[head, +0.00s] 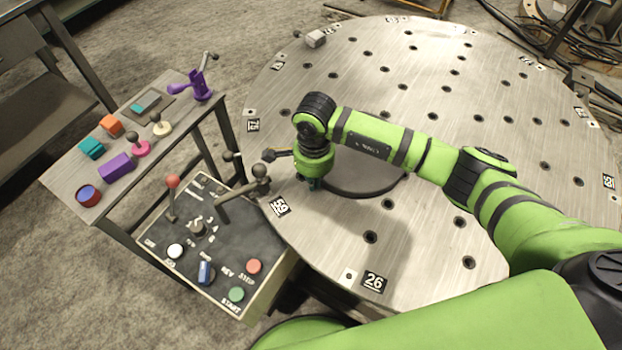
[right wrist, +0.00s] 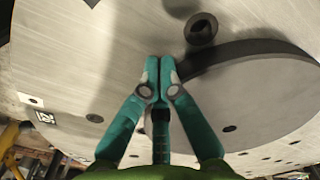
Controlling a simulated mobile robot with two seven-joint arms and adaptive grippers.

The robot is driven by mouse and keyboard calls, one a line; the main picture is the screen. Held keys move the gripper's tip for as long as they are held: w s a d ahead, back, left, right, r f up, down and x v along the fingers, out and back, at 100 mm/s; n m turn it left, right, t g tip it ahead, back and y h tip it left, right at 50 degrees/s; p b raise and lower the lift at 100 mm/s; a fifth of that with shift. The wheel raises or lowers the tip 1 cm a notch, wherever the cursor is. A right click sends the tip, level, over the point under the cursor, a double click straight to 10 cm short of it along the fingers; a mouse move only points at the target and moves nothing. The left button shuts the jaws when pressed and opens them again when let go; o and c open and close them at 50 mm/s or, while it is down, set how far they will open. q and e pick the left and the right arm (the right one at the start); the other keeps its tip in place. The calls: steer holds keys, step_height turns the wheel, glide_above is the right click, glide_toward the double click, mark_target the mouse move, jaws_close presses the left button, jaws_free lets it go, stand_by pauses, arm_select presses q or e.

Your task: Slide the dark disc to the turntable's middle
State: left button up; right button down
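The turntable (head: 432,88) is a big round steel plate with many dark holes and numbered labels. The disc (head: 372,194) lies flat on it, left of and nearer than the middle, partly hidden by my right arm. Its edge is dark and its top looks grey; it also shows in the right wrist view (right wrist: 262,100). My right gripper (head: 313,184) points down at the disc's left side. In the right wrist view its teal fingertips (right wrist: 158,62) are together with nothing seen between them, close to the dark edge; I cannot tell if they touch it. My left gripper is out of view.
A control box (head: 218,262) with levers and buttons stands close at the turntable's left edge. A bench (head: 75,187) with coloured blocks and knobs is further left. A small grey block (head: 316,38) sits at the turntable's far rim. The plate's far middle is clear.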

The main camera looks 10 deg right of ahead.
steer(key=shift+w+d, duration=0.1)
steer(key=shift+d, duration=0.2)
arm_select(q)
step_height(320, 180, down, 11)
steer(key=b, duration=1.1)
arm_select(e)
steer(key=w+d, duration=0.2)
steer(key=d, duration=0.4)
steer(key=w+d, duration=0.2)
steer(key=d, duration=0.5)
steer(key=w+d, duration=0.2)
steer(key=d, duration=0.5)
steer(key=shift+w+d+f, duration=0.1)
steer(key=shift+d+f, duration=0.05)
steer(key=shift+d, duration=0.1)
steer(key=d, duration=0.1)
steer(key=w+d, duration=0.1)
steer(key=d, duration=0.1)
steer(key=shift+d+b, duration=0.3)
steer(key=shift+b, duration=0.1)
steer(key=shift+a+r, duration=0.2)
steer(key=shift+a, duration=0.15)
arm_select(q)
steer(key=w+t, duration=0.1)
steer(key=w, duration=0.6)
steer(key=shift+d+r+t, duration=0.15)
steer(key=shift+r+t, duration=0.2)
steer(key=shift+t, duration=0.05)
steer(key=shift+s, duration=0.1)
